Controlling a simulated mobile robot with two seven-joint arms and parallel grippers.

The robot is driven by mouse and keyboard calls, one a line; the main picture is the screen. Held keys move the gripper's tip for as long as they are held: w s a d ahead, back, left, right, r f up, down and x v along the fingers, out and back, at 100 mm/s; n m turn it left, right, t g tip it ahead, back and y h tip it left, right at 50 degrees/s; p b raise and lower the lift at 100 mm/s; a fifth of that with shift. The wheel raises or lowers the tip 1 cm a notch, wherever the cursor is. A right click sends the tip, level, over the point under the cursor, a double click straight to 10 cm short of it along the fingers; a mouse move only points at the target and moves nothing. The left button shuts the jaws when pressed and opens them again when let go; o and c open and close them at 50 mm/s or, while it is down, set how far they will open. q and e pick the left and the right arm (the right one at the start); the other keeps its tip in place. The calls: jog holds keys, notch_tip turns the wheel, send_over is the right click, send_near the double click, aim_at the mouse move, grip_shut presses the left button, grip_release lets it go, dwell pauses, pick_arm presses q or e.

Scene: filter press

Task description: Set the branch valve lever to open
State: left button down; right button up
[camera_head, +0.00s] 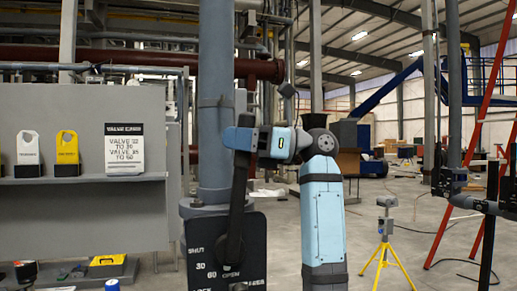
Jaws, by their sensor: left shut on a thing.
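The valve lever (238,200) is a dark bar standing nearly upright in front of a grey vertical pipe (215,95). Its lower end lies over a dark dial plate (257,235) with white marks: SHUT at left, 30 and 60 below it, OPEN near the bottom, under the lever's lower end. My left gripper (246,137), pale blue and black, is shut on the lever's upper end. The gripper hides part of the lever's top. My right gripper is not in view.
A grey panel at left has a shelf (85,180) with a white tag (28,153), a yellow tag (67,152) and a valve card (125,148). A yellow tripod (385,250) and red ladder (484,130) stand at right. Open floor lies between.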

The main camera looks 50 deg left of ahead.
pick_arm(q)
jog(key=shift+s+a+f+t+h, duration=0.1)
jog(key=shift+s+a+t+h, duration=0.2)
jog(key=shift+s, duration=0.35)
jog(key=shift+s+a+t+h, duration=0.2)
jog(key=shift+s+a+t, duration=0.1)
jog(key=shift+s, duration=0.35)
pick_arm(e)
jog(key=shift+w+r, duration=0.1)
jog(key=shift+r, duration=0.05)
pick_arm(q)
jog(key=c, duration=0.8)
grip_release()
jog(key=shift+s, duration=0.15)
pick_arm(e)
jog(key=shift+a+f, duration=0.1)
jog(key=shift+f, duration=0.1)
pick_arm(q)
jog(key=v, duration=1.4)
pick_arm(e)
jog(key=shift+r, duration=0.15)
